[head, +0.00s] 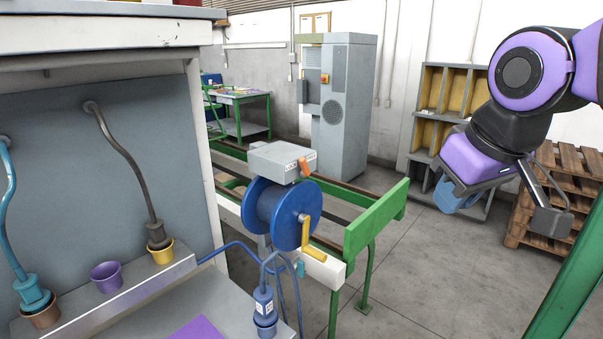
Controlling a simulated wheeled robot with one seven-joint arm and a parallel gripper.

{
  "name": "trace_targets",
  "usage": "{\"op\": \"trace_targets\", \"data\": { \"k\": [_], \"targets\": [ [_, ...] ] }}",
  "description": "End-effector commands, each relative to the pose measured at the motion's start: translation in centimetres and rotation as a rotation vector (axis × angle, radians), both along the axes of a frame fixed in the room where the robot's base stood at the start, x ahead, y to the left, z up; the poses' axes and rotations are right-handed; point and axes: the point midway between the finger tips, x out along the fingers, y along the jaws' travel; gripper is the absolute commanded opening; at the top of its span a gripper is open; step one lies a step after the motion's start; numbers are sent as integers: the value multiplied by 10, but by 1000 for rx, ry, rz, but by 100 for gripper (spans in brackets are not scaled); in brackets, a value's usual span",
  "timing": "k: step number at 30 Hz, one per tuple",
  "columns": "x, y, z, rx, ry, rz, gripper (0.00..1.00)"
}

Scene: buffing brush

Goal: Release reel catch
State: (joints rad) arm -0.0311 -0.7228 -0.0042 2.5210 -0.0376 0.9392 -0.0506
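A blue cable reel (268,207) is mounted on the green frame, with a yellow crank handle (312,240) on its side. A grey box (276,160) sits directly above the reel. An orange lever (304,167), which looks like the catch, is on the box's front edge between small labels; the left one seems to read LOCK. My gripper (503,200) hangs in the air at the right, well apart from the reel and box. Its fingers look spread, with nothing clearly held between them. A blue shape by its left side is partly hidden, and I cannot tell what it is.
A blue cable runs from the reel to a blue plug (264,303) in front. A workbench with a grey panel (60,150) and several cups fills the left. Green frame rails (375,222) stand beside the reel. Pallets (560,190) and shelves (440,95) are behind my gripper. Floor between is clear.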

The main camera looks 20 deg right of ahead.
Motion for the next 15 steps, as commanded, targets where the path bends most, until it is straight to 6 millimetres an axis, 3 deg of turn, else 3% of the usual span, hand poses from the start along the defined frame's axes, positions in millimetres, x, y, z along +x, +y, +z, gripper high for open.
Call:
{"op": "trace_targets", "data": {
  "k": [2,15],
  "targets": [
    [6,0,-5,-52,60,79,0],
    [48,-6,-33,-427,474,669,0]
  ]
}}
